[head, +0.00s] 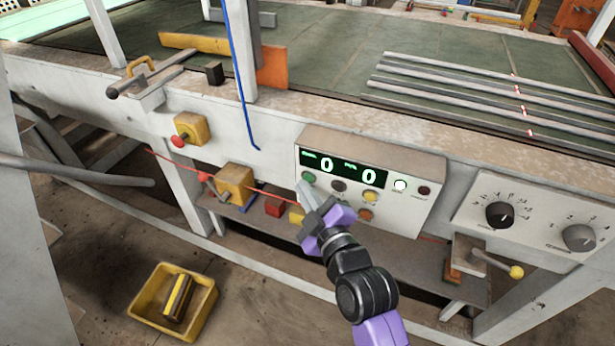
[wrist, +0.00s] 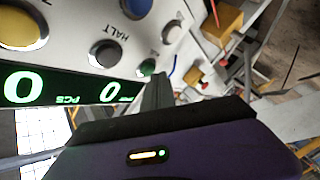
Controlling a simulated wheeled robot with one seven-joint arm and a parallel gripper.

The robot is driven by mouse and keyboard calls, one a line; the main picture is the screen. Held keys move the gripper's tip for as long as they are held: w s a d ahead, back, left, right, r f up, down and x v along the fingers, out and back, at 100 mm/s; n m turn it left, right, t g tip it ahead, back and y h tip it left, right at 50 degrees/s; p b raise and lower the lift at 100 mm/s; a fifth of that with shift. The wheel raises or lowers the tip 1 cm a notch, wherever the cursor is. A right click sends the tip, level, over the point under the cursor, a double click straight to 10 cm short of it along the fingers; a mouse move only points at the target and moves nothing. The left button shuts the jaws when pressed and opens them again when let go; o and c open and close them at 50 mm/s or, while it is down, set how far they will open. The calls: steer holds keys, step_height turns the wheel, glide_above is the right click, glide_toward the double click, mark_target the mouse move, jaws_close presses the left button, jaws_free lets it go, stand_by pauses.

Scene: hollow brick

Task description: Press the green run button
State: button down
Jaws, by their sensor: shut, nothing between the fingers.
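The green run button (head: 308,177) is at the upper left of the white control box (head: 425,205), just below its lit display (head: 344,169). It also shows in the wrist view (wrist: 147,67), partly hidden by my fingers. My gripper (head: 302,186) is shut and empty. Its fingertips are just below and left of the green button in the head view. In the wrist view my gripper (wrist: 157,84) reaches right beside the button. I cannot tell if it touches.
A dark HALT button (wrist: 104,53) sits beside the green one, with a yellow button (head: 370,196), a white one (head: 400,185) and others on the same panel. A red knob on a yellow box (head: 190,131) is to the left. Two dials (head: 500,215) are to the right.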

steer(key=shift+s+a, duration=0.1)
steer(key=shift+s, duration=0.25)
steer(key=s+p, duration=0.1)
steer(key=s+a+p, duration=0.1)
steer(key=s, duration=0.1)
steer(key=s+p, duration=0.1)
steer(key=shift+s+a, duration=0.35)
stand_by(0.9)
